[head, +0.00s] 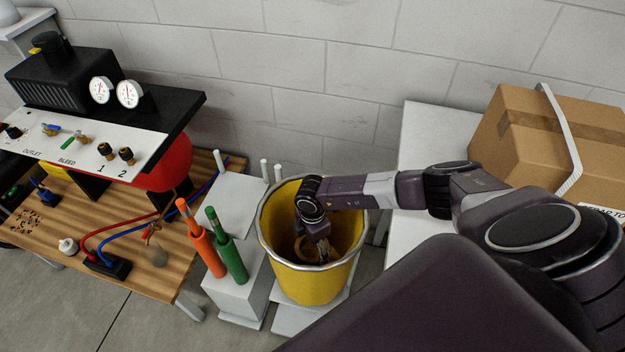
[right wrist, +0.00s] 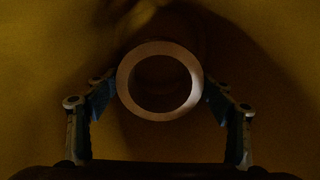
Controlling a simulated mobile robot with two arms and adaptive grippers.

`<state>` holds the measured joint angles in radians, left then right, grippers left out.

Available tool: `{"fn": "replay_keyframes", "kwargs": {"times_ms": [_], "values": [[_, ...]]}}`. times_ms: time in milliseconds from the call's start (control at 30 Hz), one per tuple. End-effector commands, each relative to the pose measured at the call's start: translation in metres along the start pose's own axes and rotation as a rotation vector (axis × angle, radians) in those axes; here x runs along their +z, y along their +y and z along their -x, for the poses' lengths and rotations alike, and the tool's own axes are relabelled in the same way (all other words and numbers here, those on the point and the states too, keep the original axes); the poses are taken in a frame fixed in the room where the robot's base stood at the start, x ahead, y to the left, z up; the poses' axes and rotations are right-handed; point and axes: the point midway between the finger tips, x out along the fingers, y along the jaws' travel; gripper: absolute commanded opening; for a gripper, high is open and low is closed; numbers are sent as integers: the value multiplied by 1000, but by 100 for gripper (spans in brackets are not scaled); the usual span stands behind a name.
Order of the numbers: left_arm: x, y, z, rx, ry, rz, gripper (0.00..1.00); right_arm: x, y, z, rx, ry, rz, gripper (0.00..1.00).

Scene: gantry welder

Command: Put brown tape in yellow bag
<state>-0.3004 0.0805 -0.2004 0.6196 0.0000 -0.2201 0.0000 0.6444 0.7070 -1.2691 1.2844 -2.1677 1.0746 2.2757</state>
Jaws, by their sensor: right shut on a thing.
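The yellow bag (head: 311,287) is a round, open-topped yellow container with a grey rim, standing between the workbench and the white table. My right gripper (head: 323,252) reaches down inside it from above. It is shut on the brown tape (head: 307,247), a ring-shaped roll, partly hidden by the gripper in the head view. In the right wrist view the tape (right wrist: 124,90) sits between the two fingers of my right gripper (right wrist: 160,95), with the dim yellow inside of the bag (right wrist: 270,60) around it. My left gripper is not in view.
A wooden workbench (head: 150,275) with gauges and hoses is at left. A cardboard box (head: 530,135) sits on the white table (head: 425,140) at right.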

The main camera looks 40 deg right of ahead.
Motion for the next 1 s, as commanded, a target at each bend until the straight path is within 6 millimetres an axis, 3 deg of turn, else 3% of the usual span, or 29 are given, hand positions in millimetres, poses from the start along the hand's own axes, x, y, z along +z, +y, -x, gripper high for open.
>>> {"fn": "replay_keyframes", "kwargs": {"times_ms": [200,400,600,800,1000], "values": [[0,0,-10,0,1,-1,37,-1,0,-52,-1,0,0,40],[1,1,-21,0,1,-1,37,0,0,-88,0,0,0,40],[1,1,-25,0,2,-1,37,0,0,-102,0,1,1,40],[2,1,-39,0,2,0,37,-1,0,-130,-1,1,1,40],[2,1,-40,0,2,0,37,0,0,-135,1,1,1,40]]}}
